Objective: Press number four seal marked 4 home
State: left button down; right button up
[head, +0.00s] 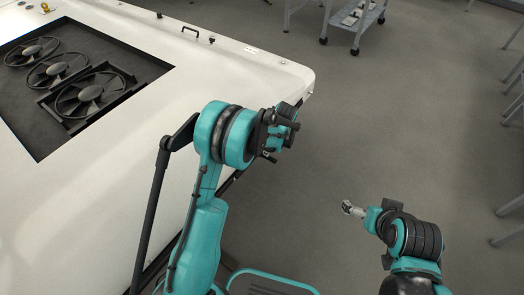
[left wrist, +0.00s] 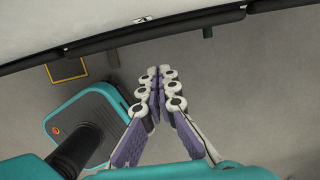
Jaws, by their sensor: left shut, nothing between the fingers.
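I cannot make out a seal marked 4 in either view. A white cabinet (head: 190,75) with a dark recess fills the left of the head view. My left gripper (left wrist: 157,78) is shut and empty, its fingertips together over the grey floor beside a black edge bar. In the head view my left arm's end is at the cabinet's right side, with the fingers mostly hidden by the wrist. My right gripper (head: 348,208) is over the floor to the right, apart from the cabinet; whether it is open is too small to tell.
Several black fans (head: 88,95) sit in the cabinet's recess. A black handle (head: 190,31) stands on the cabinet top. A wheeled trolley (head: 352,18) stands at the back.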

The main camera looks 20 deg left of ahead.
pick_arm(q)
jog(key=p+v, duration=0.2)
jog(key=v, duration=0.4)
jog(key=shift+r, duration=0.35)
jog(key=shift+r, duration=0.1)
